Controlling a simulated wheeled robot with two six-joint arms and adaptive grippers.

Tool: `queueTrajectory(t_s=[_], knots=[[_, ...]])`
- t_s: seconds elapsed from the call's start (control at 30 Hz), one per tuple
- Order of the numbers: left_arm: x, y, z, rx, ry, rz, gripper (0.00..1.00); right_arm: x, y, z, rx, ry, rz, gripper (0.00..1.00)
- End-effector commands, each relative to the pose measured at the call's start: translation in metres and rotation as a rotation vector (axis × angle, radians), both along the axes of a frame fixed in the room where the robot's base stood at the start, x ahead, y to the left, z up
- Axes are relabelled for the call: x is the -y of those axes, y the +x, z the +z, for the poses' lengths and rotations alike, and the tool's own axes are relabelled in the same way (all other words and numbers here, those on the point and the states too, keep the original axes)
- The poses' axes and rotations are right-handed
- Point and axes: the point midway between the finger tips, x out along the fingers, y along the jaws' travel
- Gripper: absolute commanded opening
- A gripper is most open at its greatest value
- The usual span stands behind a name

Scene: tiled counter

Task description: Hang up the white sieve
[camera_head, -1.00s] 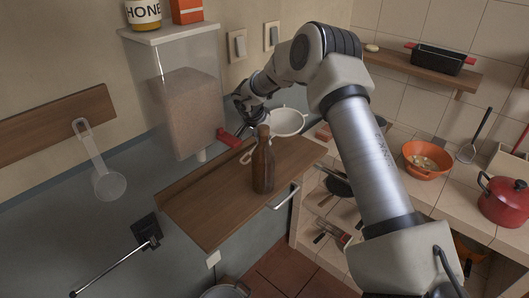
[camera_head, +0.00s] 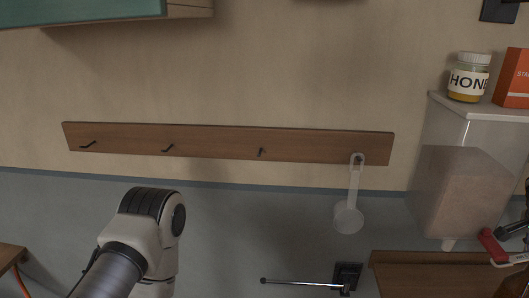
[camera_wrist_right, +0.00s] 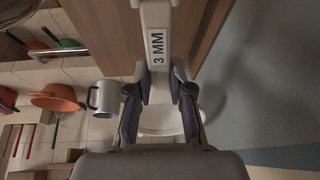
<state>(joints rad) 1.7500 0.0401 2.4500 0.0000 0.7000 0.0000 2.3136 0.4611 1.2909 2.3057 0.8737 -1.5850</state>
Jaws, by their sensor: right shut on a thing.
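The white sieve (camera_wrist_right: 158,48) is in the right wrist view, its broad handle marked "3 MM". My right gripper (camera_wrist_right: 160,92) is shut on this handle; the lower part of the sieve is partly hidden behind the fingers. In the head view only a dark part of my right gripper (camera_head: 513,231) shows at the right edge. A wooden hook rail (camera_head: 215,143) is on the wall. Its left, second and third hooks (camera_head: 261,152) are bare. A clear scoop (camera_head: 348,217) hangs on the rightmost hook. My left arm rises at the lower left; its gripper is out of view.
A clear dispenser (camera_head: 462,185) with a honey jar (camera_head: 468,78) on top stands right of the rail. A red part (camera_head: 492,246) is beside it. A black wall bracket (camera_head: 346,278) with a rod is below the scoop. A grey mug (camera_wrist_right: 103,98) shows in the wrist view.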

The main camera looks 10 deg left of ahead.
Motion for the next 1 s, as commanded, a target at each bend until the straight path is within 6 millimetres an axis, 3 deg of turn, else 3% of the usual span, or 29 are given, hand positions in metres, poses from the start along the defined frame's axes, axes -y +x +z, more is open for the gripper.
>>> queueTrajectory(t_s=[0.17,0.5,0.77,0.8,1.0], knots=[[0.000,0.000,0.007,0.000,0.000,0.000,0.40,0.000,0.000,0.009,0.001,0.000,-0.001,0.00],[0.000,0.000,0.064,0.000,0.000,0.000,0.40,0.000,0.000,0.096,0.002,-0.001,0.000,0.00],[0.000,0.000,0.100,0.000,0.000,0.000,0.40,0.000,0.000,0.153,0.002,-0.001,0.000,0.00],[0.000,0.001,0.075,0.002,0.000,0.000,0.40,0.000,-0.001,0.121,-0.003,0.001,0.000,0.00],[0.000,0.000,0.041,-0.001,0.000,0.000,0.40,0.001,-0.004,0.077,-0.001,0.000,0.001,0.00]])
